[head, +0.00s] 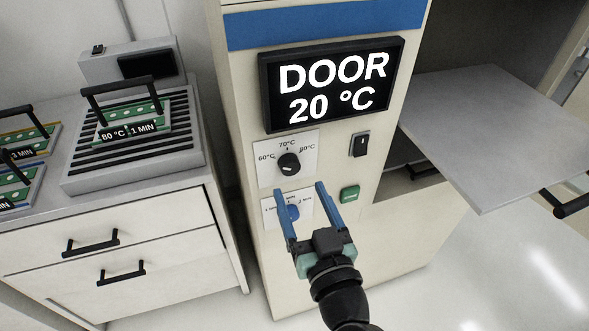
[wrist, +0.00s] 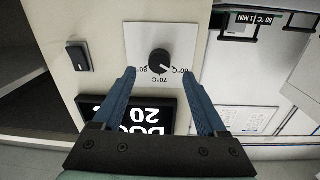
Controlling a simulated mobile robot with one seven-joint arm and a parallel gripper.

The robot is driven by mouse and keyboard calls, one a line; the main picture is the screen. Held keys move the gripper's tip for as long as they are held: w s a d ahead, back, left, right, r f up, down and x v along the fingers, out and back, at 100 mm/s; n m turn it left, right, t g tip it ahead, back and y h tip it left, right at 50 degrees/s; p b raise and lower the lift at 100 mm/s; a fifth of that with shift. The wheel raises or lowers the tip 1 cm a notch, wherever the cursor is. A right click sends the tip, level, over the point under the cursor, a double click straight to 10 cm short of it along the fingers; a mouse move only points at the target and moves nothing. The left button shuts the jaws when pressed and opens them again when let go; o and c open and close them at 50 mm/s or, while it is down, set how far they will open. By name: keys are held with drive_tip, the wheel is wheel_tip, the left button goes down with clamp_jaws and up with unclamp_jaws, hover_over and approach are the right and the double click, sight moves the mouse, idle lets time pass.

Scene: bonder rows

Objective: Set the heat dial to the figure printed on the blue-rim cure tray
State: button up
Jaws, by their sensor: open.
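The heat dial (head: 288,163) is a black knob on a white plate marked 60, 70 and 80 °C. In the wrist view the dial (wrist: 159,61) sits ahead between my fingertips, and its white mark seems to point towards 60. My gripper (head: 299,188) is open and empty, apart from the dial; its blue fingers also show in the wrist view (wrist: 159,73). A tray (head: 143,112) on the ribbed rack reads 80 °C, 1 MIN. A tray (head: 30,178) at the left edge appears to have a blue rim; its figure is cut off.
The display (head: 332,84) reads DOOR 20 °C. A black switch (head: 359,144) and green button (head: 349,194) are right of the dials. The open oven door (head: 490,130) juts out at right.

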sight(291, 171)
drive_tip(key=shift+p+x, duration=0.4)
drive_tip(key=shift+x, duration=2)
clamp_jaws()
